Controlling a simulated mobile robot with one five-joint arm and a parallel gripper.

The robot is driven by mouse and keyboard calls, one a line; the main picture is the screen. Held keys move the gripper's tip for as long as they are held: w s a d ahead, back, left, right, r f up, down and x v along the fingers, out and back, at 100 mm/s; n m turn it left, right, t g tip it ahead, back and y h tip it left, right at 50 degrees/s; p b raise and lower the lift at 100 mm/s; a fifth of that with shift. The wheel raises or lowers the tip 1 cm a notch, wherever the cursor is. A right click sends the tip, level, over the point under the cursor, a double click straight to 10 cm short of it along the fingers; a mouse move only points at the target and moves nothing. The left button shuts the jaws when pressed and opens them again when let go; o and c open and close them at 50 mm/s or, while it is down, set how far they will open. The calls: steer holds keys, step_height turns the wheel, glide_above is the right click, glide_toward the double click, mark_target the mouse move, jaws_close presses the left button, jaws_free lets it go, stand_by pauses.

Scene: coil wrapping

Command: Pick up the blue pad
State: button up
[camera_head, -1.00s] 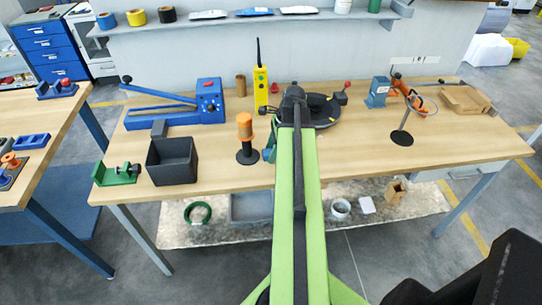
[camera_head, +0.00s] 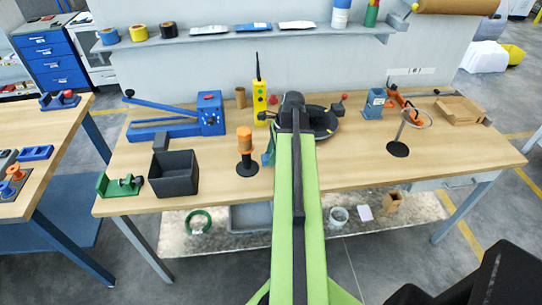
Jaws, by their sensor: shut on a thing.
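My green arm reaches forward over the wooden workbench. My gripper (camera_head: 292,108) is at its far end, mostly hidden behind the arm and dark wrist, above the middle of the bench. A narrow teal-blue piece (camera_head: 268,149) shows just left of the arm below the wrist. It appears to be the edge of the blue pad, held in the shut jaws; the rest is hidden. A flat blue packet (camera_head: 253,28) lies on the wall shelf between two whitish packets.
An orange-topped spindle (camera_head: 246,152) stands close left of the arm, with a black bin (camera_head: 173,173) further left. A yellow handheld device (camera_head: 260,101) and a dark round plate (camera_head: 330,124) are near the wrist. The bench's front right is clear.

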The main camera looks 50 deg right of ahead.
steer(key=s+d+r+p, duration=0.5)
steer(key=s+d+r, duration=0.2)
steer(key=s+d, duration=0.1)
steer(key=shift+s+d+r+p, duration=0.15)
steer(key=shift+p, duration=0.25)
